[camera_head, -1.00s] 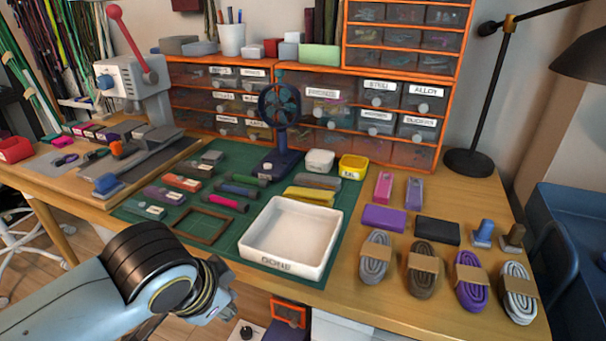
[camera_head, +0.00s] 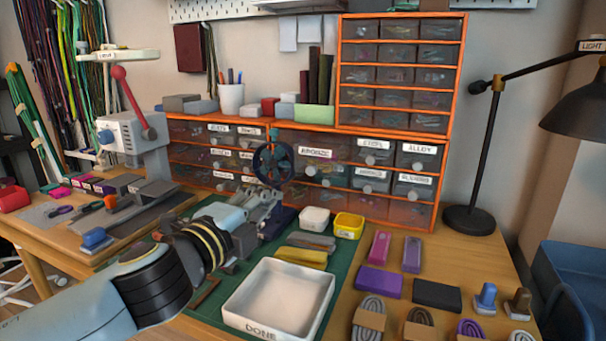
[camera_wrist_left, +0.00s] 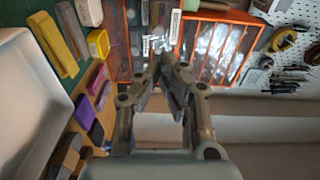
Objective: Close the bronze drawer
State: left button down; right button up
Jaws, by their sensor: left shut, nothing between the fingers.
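The bronze drawer (camera_head: 314,166) is in the upper row of the orange-framed drawer cabinet in the head view. Its label sits lower and looks larger than the labels beside it, so the drawer appears to stick out. My left gripper (camera_head: 277,194) is shut and empty. In the head view it is left of and below the bronze drawer, overlapping the foot of the blue fan. In the left wrist view the closed fingers (camera_wrist_left: 168,62) point toward the cabinet. I cannot tell which drawer lies ahead of them there. My right gripper is not in view.
The blue fan (camera_head: 273,160) stands close by my left gripper. A white tray (camera_head: 231,312) lies at the front. A black lamp (camera_head: 469,219) stands at the right.

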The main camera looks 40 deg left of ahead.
aim_at(309, 169)
pick_arm(q)
jog(key=w, duration=0.4)
jog(key=w+a+p, duration=0.1)
jog(key=w, duration=0.3)
jog(key=w+a+p, duration=0.1)
jog(key=w, duration=0.3)
jog(key=shift+w, duration=0.9)
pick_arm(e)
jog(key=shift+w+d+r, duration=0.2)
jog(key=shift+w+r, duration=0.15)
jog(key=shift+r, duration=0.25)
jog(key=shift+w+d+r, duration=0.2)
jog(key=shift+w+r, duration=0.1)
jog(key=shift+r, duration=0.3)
pick_arm(q)
jog(key=shift+w+a, duration=0.1)
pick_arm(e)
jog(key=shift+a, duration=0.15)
